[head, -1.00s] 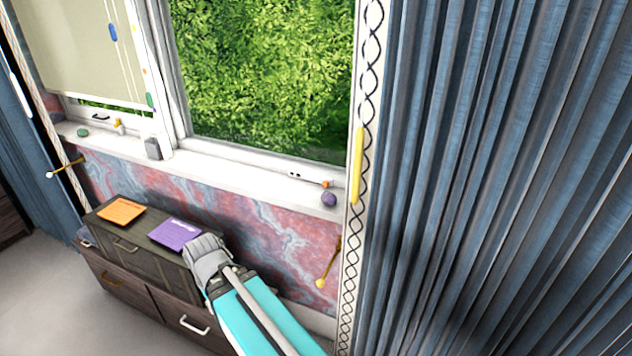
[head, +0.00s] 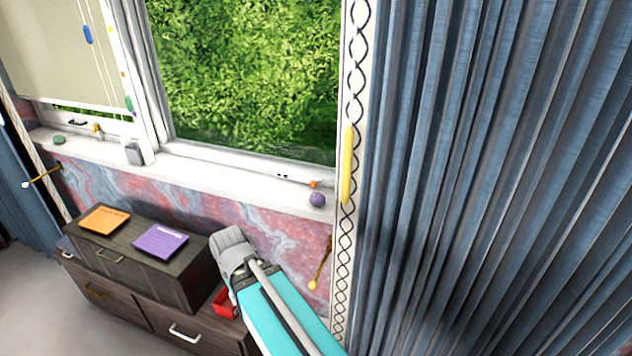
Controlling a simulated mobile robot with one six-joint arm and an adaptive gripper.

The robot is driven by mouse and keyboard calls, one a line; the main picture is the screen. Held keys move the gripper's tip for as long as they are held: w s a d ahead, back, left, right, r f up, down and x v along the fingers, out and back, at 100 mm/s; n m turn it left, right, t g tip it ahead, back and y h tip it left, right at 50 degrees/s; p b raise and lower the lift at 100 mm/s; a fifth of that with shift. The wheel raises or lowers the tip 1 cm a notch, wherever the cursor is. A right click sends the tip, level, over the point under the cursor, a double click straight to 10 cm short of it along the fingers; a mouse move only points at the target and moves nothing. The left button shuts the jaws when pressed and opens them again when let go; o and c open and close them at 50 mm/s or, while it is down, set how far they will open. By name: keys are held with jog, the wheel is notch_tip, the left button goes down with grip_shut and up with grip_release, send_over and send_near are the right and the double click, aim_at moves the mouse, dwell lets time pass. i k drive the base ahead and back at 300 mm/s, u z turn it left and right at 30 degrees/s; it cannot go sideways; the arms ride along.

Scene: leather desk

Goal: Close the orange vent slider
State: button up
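A small orange slider (head: 314,184) is in the head view, at the right end of the white lower window frame, just above the sill. Two small dark slots (head: 282,176) show in the frame to its left, with a gap between them and the orange piece. My teal arm reaches up from the bottom of the view and ends in a grey rounded part well below and left of the slider, apart from it. No gripper fingers show in this view.
A purple ball (head: 317,200) sits on the sill (head: 225,184) just below the slider. A yellow strip (head: 347,165) and a blue curtain (head: 480,180) stand to the right. A dark box (head: 185,270) bears orange (head: 104,220) and purple (head: 160,241) notes. A red object (head: 225,303) is partly behind my arm.

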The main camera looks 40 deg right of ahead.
aim_at(313, 183)
jog(key=z, duration=0.85)
jog(key=k, duration=1.35)
jog(key=u, duration=0.45)
jog(key=i, duration=1.85)
jog(key=z, duration=0.3)
